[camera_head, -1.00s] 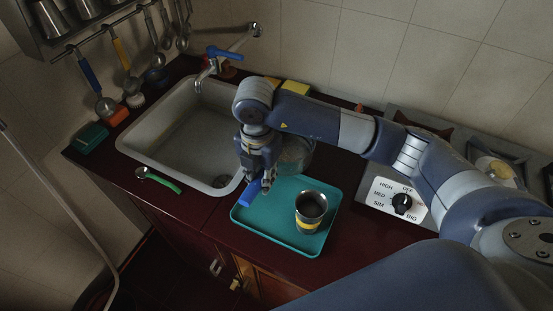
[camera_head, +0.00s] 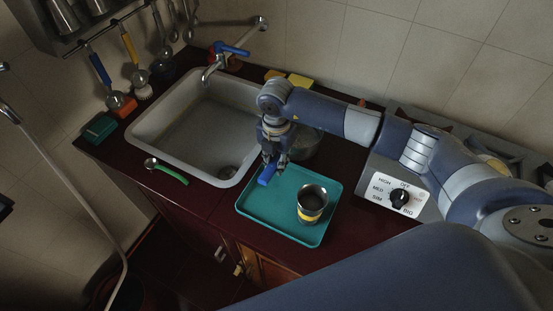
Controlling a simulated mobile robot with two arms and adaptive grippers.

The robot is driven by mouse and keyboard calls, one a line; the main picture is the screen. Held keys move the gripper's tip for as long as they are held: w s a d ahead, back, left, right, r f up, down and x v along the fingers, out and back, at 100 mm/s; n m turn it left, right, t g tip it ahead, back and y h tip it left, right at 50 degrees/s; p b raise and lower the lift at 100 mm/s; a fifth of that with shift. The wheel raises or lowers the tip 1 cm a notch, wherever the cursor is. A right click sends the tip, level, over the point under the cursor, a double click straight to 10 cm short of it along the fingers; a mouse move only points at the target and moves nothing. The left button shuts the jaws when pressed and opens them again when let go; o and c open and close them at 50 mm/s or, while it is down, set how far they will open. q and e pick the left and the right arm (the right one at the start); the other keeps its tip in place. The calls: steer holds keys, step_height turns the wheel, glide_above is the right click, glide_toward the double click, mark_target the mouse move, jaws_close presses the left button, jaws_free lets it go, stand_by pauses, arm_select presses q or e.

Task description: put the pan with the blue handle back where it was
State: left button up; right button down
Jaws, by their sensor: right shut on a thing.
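My right gripper (camera_head: 272,163) is shut on the blue handle (camera_head: 266,175) of a grey metal pan (camera_head: 306,143). The handle points toward the front left, over the back left corner of the teal tray (camera_head: 257,215). The pan's body is behind the gripper, between the sink and the stove, and is partly hidden by my arm. I cannot tell whether the pan touches the counter. My left gripper is not in view.
A metal cup with a yellow band (camera_head: 311,204) stands on the tray. The sink (camera_head: 185,125) with its blue-levered tap (camera_head: 230,50) is to the left. A green-handled spoon (camera_head: 167,171) lies before it. The stove's knob panel (camera_head: 398,196) is at right.

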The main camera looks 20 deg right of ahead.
steer(key=c, duration=1.4)
jaws_free()
steer(key=shift+s+r+b, duration=0.1)
steer(key=shift+r+b, duration=1.8)
steer(key=shift+r, duration=4.2)
steer(key=shift+s+a+f, duration=0.1)
